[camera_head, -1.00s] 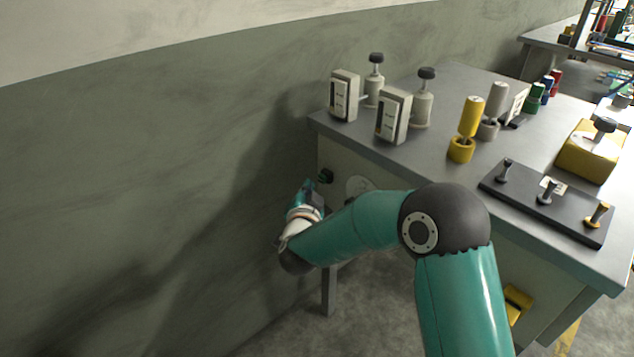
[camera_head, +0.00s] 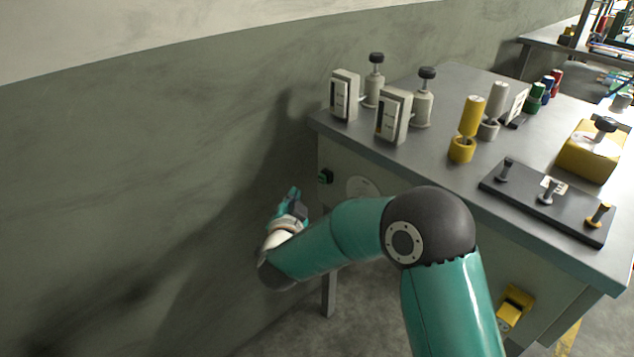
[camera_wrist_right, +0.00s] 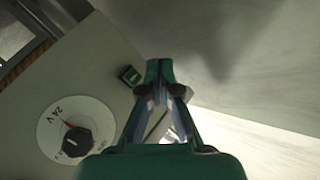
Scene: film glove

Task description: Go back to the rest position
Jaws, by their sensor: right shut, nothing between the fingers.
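My right gripper (camera_head: 293,196) is at the end of the teal arm, left of the table's front left corner and close to the grey wall. In the right wrist view the gripper (camera_wrist_right: 160,72) has its fingertips together, with nothing between them. A small dark green switch (camera_head: 326,176) is on the table's front panel, apart from the gripper; it also shows in the wrist view (camera_wrist_right: 130,76). A white dial (camera_wrist_right: 75,132) with a black knob and a "24 V" mark is on the same panel. My left gripper is in neither view.
The grey table (camera_head: 440,170) carries two grey boxes, yellow and grey cylinders, a black plate with several pegs (camera_head: 546,202) and a yellow block (camera_head: 592,150). A yellow part (camera_head: 515,305) sticks out of its front. The wall (camera_head: 130,190) bounds the left side.

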